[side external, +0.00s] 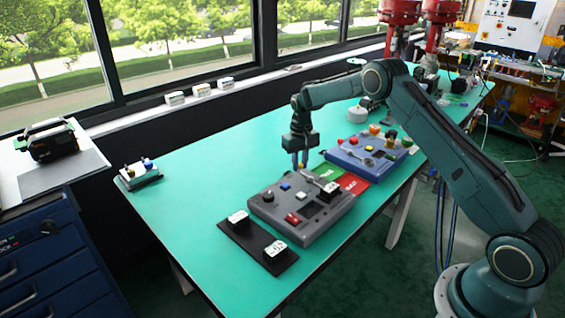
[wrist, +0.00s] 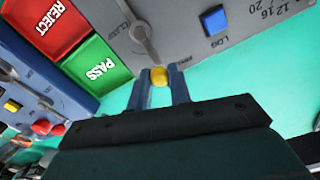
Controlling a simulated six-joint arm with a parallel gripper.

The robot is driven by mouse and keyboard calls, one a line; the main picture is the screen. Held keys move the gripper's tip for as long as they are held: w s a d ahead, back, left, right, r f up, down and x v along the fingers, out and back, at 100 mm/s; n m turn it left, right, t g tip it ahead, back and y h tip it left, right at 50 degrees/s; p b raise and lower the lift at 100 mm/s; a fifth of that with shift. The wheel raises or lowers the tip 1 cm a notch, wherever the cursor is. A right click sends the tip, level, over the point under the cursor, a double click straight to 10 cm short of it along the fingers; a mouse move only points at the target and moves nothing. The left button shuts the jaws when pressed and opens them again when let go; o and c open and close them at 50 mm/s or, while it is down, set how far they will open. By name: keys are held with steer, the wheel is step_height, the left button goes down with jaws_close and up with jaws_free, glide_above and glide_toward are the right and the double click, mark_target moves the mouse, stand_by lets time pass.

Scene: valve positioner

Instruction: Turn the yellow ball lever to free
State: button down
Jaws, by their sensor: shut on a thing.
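The yellow ball (wrist: 159,77) sits between the two blue fingers of my gripper (wrist: 159,88) in the wrist view, and the fingers are shut on it. A grey lever arm (wrist: 147,45) runs up from the ball to a round pivot on the grey panel (wrist: 185,25). A label beside the lever is partly cut off and reads like "CLAMP"; another small label near the right finger is too small to read surely.
Green PASS (wrist: 97,66) and red REJECT (wrist: 52,22) pads lie beside the grey panel, with a blue panel (side external: 345,158) beyond. A blue LOG button (wrist: 214,19) is on the grey panel. A black tray (side external: 240,238) lies in front.

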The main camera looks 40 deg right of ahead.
steer(key=shift+a+n, duration=0.25)
steer(key=shift+n, duration=0.15)
steer(key=c, duration=1.3)
jaws_free()
steer(key=shift+r, duration=0.15)
step_height(320, 180, up, 14)
steer(key=shift+f, duration=0.2)
